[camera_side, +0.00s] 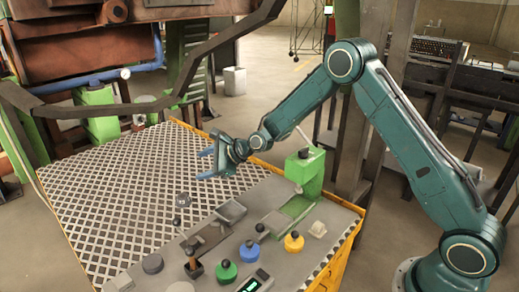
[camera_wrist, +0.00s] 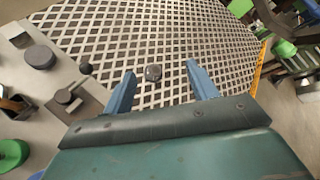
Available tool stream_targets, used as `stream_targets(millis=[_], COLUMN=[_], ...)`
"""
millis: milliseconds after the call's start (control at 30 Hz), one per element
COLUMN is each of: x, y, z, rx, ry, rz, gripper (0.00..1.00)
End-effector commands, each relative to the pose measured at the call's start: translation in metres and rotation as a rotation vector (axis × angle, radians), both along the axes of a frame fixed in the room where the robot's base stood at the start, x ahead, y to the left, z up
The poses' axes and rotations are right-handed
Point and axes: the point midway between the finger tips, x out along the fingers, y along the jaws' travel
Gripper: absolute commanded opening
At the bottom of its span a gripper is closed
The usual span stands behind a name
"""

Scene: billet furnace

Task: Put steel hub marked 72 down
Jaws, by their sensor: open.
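A small dark grey round piece, which looks like the steel hub (camera_side: 183,199), rests on the diamond-pattern grating near the grey control strip. In the wrist view the hub (camera_wrist: 153,72) shows between the two fingers in the picture, with grating around it. A faint light mark is on its top, too small to read. My gripper (camera_side: 206,163) is above the grating with its blue fingers apart and nothing between them. In the wrist view my gripper (camera_wrist: 161,85) is also open, and neither finger appears to touch the hub.
The grating (camera_side: 115,190) is mostly clear. The grey control strip in front carries a green knob (camera_side: 226,271), a blue knob (camera_side: 249,251), a yellow knob (camera_side: 294,241), a grey disc (camera_side: 152,263) and levers. A green post (camera_side: 305,170) stands right of my gripper.

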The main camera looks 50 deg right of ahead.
Motion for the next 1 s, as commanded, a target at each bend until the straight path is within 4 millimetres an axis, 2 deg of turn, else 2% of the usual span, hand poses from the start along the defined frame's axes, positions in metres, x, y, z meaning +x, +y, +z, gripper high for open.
stream_targets(millis=[33, 200, 500, 800, 1000], x=[-0.007, -0.035, -0.097, -0.173, -0.229], y=[0.001, 0.000, -0.005, -0.014, -0.022], z=[0.017, 0.058, 0.118, 0.163, 0.183], rx=[-0.061, -0.269, -0.616, -0.931, -1.119], ry=[-0.014, -0.045, -0.085, -0.109, -0.115], rz=[0.034, 0.159, 0.382, 0.616, 0.779], gripper=[0.58, 0.58, 0.58, 0.58, 0.58])
